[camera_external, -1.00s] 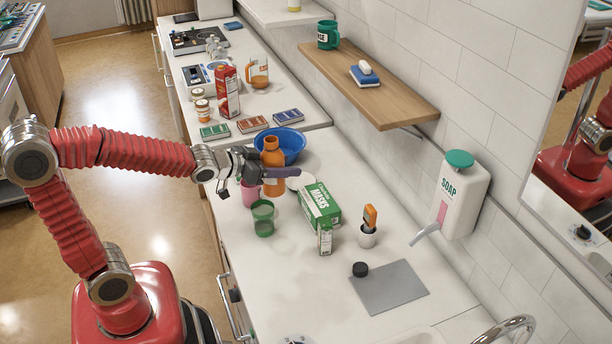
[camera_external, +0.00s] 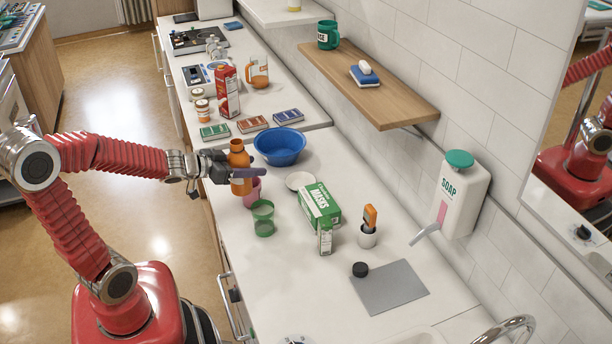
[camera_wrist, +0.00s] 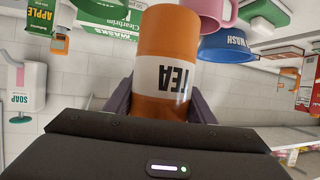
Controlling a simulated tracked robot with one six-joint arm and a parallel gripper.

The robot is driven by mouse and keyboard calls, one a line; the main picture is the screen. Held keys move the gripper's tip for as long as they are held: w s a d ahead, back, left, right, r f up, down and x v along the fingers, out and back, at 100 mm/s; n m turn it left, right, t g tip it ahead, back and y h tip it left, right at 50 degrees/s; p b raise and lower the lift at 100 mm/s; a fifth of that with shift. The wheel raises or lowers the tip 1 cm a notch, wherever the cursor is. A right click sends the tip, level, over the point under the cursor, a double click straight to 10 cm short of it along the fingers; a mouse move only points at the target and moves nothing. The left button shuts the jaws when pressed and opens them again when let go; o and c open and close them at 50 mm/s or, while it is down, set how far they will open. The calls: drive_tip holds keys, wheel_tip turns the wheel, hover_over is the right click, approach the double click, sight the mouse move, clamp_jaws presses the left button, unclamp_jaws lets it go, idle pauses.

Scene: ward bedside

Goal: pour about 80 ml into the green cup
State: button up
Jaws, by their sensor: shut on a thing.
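My gripper (camera_external: 236,174) is shut on an orange bottle (camera_external: 239,158) and holds it about upright near the counter's front edge. In the wrist view the bottle (camera_wrist: 168,40) fills the space between the fingers, and its white TEA label appears upside down. The green cup (camera_external: 263,210) is see-through and stands upright on the counter, to the right of and nearer the camera than the bottle. I cannot tell the liquid level in either. A pink cup (camera_external: 253,192) stands just behind the green cup, partly hidden by my gripper and bottle.
A blue bowl (camera_external: 279,147) and a white saucer (camera_external: 300,180) lie behind. A dark round thing (camera_external: 360,269) lies by a grey mat (camera_external: 395,288).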

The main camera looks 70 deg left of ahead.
drive_tip(key=shift+s+a+f, duration=0.3)
drive_tip(key=shift+s+a, duration=0.25)
drive_tip(key=shift+s, duration=0.1)
drive_tip(key=shift+y, duration=0.3)
drive_tip(key=shift+r+m+g+y, duration=0.1)
drive_tip(key=shift+m+g+y, duration=0.3)
drive_tip(key=shift+m, duration=0.3)
drive_tip(key=shift+d+m+g+y, duration=0.1)
drive_tip(key=shift+m+g+y, duration=0.2)
drive_tip(key=shift+m+y, duration=0.25)
drive_tip(key=shift+w+f+m, duration=0.1)
drive_tip(key=shift+f+m, duration=0.1)
drive_tip(key=shift+m, duration=0.15)
drive_tip(key=shift+d+y, duration=0.1)
drive_tip(key=shift+y, duration=0.15)
